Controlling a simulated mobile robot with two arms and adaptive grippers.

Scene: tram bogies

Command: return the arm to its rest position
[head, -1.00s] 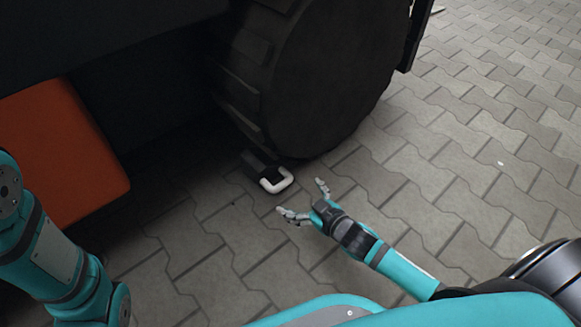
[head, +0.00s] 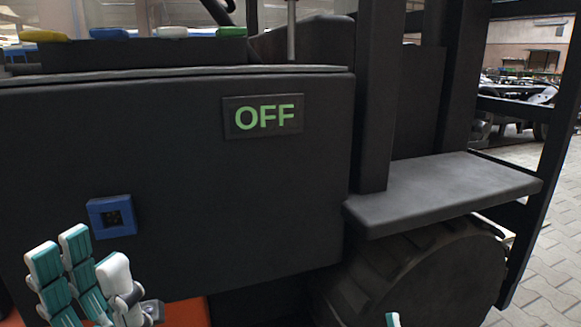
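My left gripper (head: 88,258) is at the lower left in the head view. Its teal and white fingers point up and stand apart from the thumb, with nothing seen between them. It is in front of the dark vehicle side, below a blue square socket (head: 112,216); I cannot tell how far from the panel it is. Its wrist and arm are cut off by the lower frame edge. A small teal tip (head: 392,320) shows at the bottom edge, right of centre, probably part of my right gripper; the rest is out of view.
A dark vehicle body (head: 190,180) with a green OFF sign (head: 263,117) fills the left and middle. A flat step (head: 445,190) juts out above a dark wheel (head: 420,280). Open paving (head: 555,260) lies at the right.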

